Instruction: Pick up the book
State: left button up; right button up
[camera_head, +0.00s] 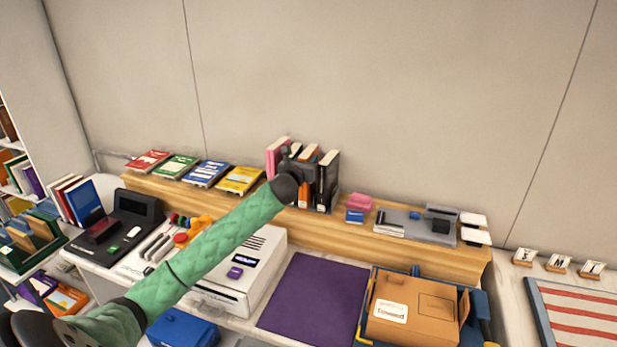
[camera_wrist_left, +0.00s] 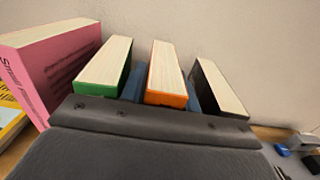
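A row of upright books stands on the wooden shelf in the head view: a pink one (camera_head: 272,158), an orange one (camera_head: 303,194) and a black one (camera_head: 328,180). In the left wrist view the pink book (camera_wrist_left: 55,62), a green book (camera_wrist_left: 104,68), the orange book (camera_wrist_left: 167,75) and the black book (camera_wrist_left: 218,88) show their page edges. My left gripper (camera_head: 298,172) is at this row and partly hides it. Blue-grey parts, seemingly its fingers, show on both sides of the orange book. Whether they press on it I cannot tell. My right gripper is not in view.
Flat books, including a yellow one (camera_head: 240,180), lie left of the row. A pink item (camera_head: 360,201) and a grey tray (camera_head: 405,228) lie right. Below are a white box (camera_head: 240,285), purple mat (camera_head: 313,295) and cardboard box (camera_head: 412,308). The wall is close behind.

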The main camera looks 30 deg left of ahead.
pick_arm(q)
grip_shut()
jog(key=shift+r, duration=0.1)
